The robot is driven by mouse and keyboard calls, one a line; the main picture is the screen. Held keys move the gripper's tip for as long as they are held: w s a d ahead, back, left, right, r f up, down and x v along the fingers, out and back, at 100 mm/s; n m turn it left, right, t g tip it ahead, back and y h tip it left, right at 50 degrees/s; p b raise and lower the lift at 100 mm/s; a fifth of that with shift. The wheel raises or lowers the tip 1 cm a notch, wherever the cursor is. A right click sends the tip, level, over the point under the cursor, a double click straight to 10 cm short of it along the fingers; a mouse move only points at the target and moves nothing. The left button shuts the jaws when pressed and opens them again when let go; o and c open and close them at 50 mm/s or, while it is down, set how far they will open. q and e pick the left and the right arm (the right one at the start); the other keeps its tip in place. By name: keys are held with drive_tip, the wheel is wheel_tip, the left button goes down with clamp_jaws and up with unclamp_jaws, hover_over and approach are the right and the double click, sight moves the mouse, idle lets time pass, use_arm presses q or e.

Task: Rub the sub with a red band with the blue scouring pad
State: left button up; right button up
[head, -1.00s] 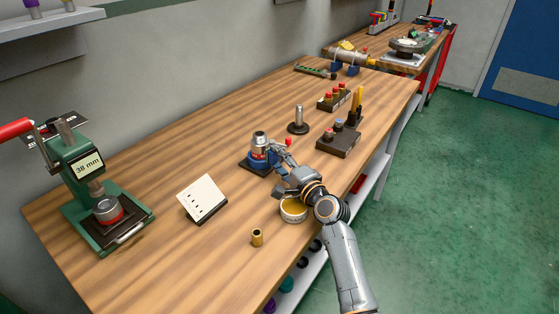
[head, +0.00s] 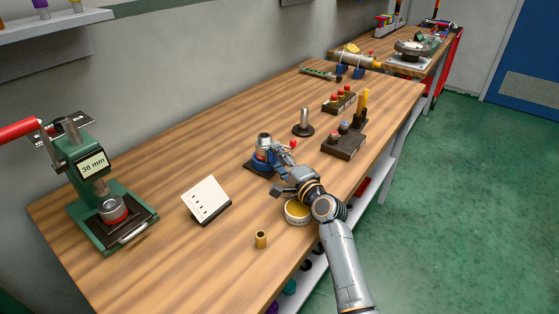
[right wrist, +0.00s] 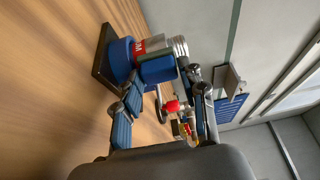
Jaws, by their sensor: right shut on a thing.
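The sub with a red band (head: 264,142) is a silver cylinder standing upright in a blue vise (head: 259,160) on the bench. In the right wrist view the sub (right wrist: 156,44) shows its red band and threaded end beside the blue vise body (right wrist: 119,60). My right gripper (head: 283,154) is at the vise's right side. In the right wrist view the right gripper (right wrist: 161,80) is shut on a blue block with a dark face, seemingly the blue scouring pad (right wrist: 158,69). The pad is against or very close to the sub; contact is unclear. My left gripper is out of view.
A green press (head: 92,185) holds another red-ringed part at left. A white card stand (head: 206,200), brass cylinder (head: 261,239) and round tin (head: 298,212) are nearer the front. A metal post (head: 304,122) and dark rack (head: 343,145) stand behind the gripper.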

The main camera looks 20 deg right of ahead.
drive_tip(key=shift+w+d+f+b, duration=0.1)
drive_tip(key=shift+w+d+b, duration=0.6)
drive_tip(key=shift+d, duration=0.35)
drive_tip(key=shift+w+d, duration=0.45)
drive_tip(key=shift+d, duration=0.1)
drive_tip(key=shift+s+a+r+p, duration=0.25)
drive_tip(key=shift+s+a+p, duration=0.4)
drive_tip(key=shift+a, duration=0.25)
drive_tip(key=shift+s+a+p, duration=0.45)
drive_tip(key=shift+a, duration=0.35)
drive_tip(key=shift+f, duration=0.1)
drive_tip(key=shift+s+d, duration=0.1)
